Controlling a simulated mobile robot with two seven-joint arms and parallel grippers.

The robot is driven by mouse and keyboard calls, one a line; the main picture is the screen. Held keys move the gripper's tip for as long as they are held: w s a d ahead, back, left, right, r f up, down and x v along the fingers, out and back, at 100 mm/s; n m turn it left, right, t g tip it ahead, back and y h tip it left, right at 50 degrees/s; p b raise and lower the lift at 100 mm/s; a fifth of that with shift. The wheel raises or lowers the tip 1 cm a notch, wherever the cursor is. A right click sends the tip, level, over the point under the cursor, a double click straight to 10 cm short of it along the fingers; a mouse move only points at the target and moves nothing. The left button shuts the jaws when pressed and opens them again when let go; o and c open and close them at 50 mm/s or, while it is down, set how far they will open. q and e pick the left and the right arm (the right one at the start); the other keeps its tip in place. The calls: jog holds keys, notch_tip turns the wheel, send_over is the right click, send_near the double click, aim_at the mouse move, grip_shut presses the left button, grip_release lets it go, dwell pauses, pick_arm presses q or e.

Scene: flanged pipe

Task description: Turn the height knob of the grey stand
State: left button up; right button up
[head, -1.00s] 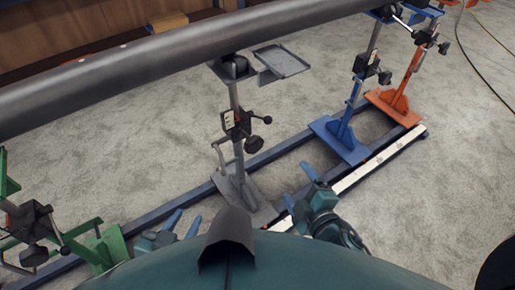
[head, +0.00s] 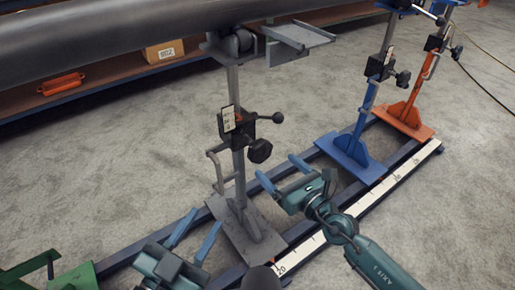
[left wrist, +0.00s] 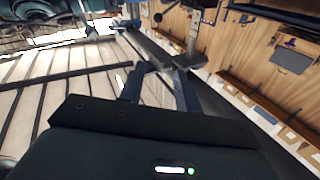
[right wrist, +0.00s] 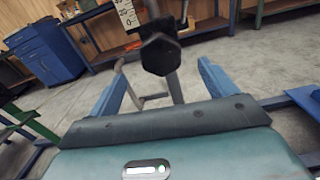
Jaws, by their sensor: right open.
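The grey stand (head: 236,170) stands upright in the middle of the head view, under the large pipe (head: 120,42). A black faceted knob (head: 260,151) sits on the right of its post, with a ball-ended lever (head: 277,118) above it. My right gripper (head: 280,172) is open and empty, just below and right of the knob. In the right wrist view the knob (right wrist: 160,53) appears ahead, between the spread fingers and apart from them. My left gripper (head: 203,224) is open and empty, low beside the grey base plate. Its fingers also show apart in the left wrist view (left wrist: 158,75).
A blue stand (head: 350,148) and an orange stand (head: 408,112) stand to the right on the rail frame. A green stand part (head: 75,279) shows at lower left. A white scale strip (head: 375,195) runs along the rail. Open floor (head: 110,160) lies to the left.

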aim_at(263, 153)
jog(key=b+x, duration=0.2)
jog(key=x, duration=0.7)
jog(key=shift+w+a+f, duration=0.1)
jog(key=shift+w, duration=0.05)
jog(key=shift+w+a, duration=0.25)
jog(key=shift+w, duration=0.1)
pick_arm(q)
jog(key=shift+w+d, duration=0.1)
jog(key=shift+d, duration=0.15)
pick_arm(e)
jog(key=c, duration=1)
jog(key=shift+m, duration=0.4)
